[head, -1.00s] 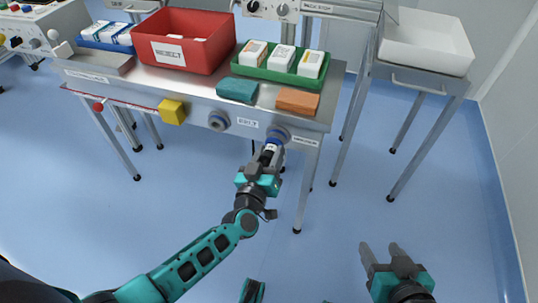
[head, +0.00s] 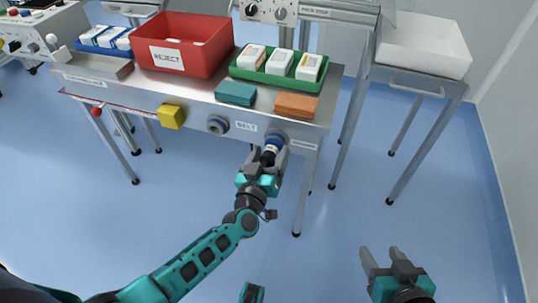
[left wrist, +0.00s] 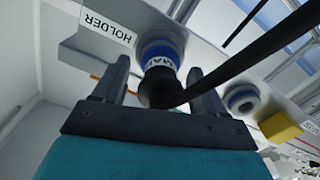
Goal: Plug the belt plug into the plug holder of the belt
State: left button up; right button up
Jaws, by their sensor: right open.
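The other socket (head: 217,125), beside the BELT label, is empty. My right gripper (head: 382,262) is open and empty, low at right.
On the table stand a red REJECT bin (head: 184,42), a green tray (head: 272,78) with white boxes, and teal (head: 236,93) and orange (head: 296,105) blocks. A yellow block (head: 171,116) is on the front rail. Open floor lies in front.

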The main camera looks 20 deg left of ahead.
pick_arm(q)
jog(key=shift+s, duration=0.2)
jog(key=s+p, duration=0.2)
jog(key=s, duration=1)
jog(key=shift+s+a+p, duration=0.2)
jog(key=shift+s+p, duration=0.05)
jog(key=shift+p, duration=0.15)
